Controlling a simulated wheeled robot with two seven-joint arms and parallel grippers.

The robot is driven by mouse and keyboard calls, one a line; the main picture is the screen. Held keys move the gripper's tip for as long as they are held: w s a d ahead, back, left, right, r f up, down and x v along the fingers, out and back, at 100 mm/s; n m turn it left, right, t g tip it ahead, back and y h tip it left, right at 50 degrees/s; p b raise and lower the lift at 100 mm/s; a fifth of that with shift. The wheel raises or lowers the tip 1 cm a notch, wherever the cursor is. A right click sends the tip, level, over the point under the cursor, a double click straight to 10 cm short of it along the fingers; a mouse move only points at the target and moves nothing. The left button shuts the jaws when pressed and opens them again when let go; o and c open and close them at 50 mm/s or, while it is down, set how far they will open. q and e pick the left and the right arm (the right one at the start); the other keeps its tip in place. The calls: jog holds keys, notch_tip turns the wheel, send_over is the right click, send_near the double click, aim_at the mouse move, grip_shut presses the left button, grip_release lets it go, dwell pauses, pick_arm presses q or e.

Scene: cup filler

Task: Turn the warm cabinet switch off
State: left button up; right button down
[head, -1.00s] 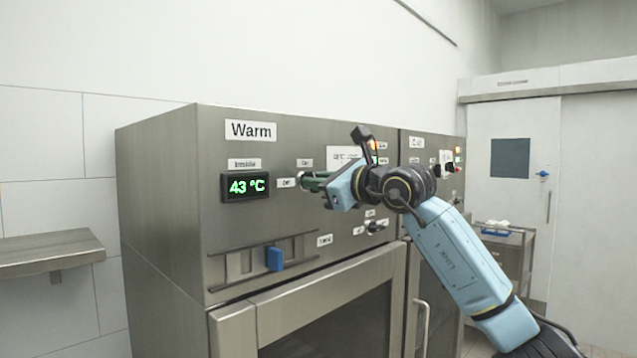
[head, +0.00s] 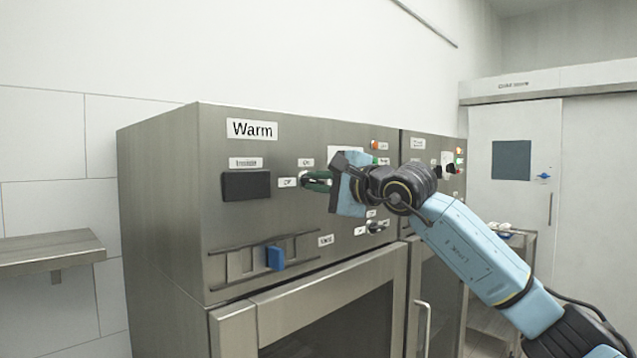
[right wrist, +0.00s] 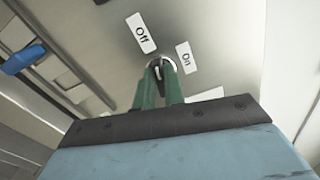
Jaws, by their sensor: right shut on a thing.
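The warm cabinet (head: 160,200) is a steel cabinet with a "Warm" label (head: 251,129). Its display (head: 245,186) is dark. Its switch (right wrist: 158,63) sits beside an "Off" label (right wrist: 141,33) and an "On" label (right wrist: 186,57), and is mostly hidden between my fingers. My right gripper (head: 312,181) is at the panel, with its green fingers shut on the switch; they also show in the right wrist view (right wrist: 159,85). Its wrist is rolled. My left gripper is not in view.
A blue slider handle (head: 275,258) sits on the panel below the display. Another knob (head: 376,227) lies below my gripper. A second cabinet section with controls (head: 450,168) adjoins at right. A steel shelf (head: 50,250) is on the left wall.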

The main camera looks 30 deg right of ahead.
jog(key=shift+n, duration=1.2)
jog(key=c, duration=1.5)
grip_release()
jog(key=shift+s+d+f, duration=0.15)
jog(key=shift+s+d, duration=0.05)
jog(key=shift+s, duration=0.3)
jog(key=b+v, duration=0.4)
jog(key=v, duration=0.8)
jog(key=shift+s, duration=0.15)
